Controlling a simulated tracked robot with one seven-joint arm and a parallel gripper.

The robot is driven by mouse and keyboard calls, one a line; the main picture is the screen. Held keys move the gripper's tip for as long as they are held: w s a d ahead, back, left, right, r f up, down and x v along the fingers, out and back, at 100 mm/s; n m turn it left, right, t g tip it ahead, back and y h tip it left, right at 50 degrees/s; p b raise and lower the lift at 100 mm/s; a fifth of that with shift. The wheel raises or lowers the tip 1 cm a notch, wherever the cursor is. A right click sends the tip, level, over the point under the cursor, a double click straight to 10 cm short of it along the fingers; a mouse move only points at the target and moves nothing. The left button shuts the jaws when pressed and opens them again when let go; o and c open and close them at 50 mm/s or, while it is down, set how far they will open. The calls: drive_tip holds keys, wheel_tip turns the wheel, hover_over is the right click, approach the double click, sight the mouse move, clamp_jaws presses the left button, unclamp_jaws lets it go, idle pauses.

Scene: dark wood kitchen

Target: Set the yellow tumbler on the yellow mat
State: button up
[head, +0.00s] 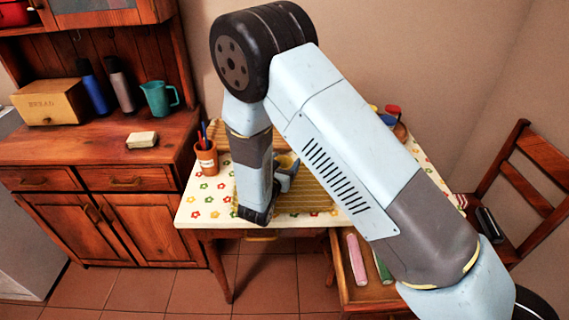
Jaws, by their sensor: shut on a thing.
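My gripper (288,174) is over the table, partly hidden behind my own forearm. It is shut on the yellow tumbler (285,160), of which only a small part shows beside the arm. A yellowish striped mat (312,195) lies on the table, under and to the right of the gripper. My arm hides part of it. I cannot tell whether the tumbler touches the mat or is held above it.
The table (205,212) has a flowered cloth. A terracotta pot with pens (206,158) stands at its left edge. Red, blue and yellow things (391,112) sit at the back right. An open drawer (348,292) juts out at the front. A chair (530,185) stands right.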

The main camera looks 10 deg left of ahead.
drive_tip(key=shift+f, duration=0.1)
drive_tip(key=o, duration=1.1)
drive_tip(key=shift+c, duration=0.2)
drive_tip(key=shift+s, duration=0.25)
drive_tip(key=s, duration=0.3)
drive_tip(key=s+a, duration=0.1)
drive_tip(key=s, duration=0.3)
drive_tip(key=s+a, duration=0.1)
drive_tip(key=s, duration=0.3)
drive_tip(key=shift+s, duration=0.25)
drive_tip(key=shift+d, duration=0.1)
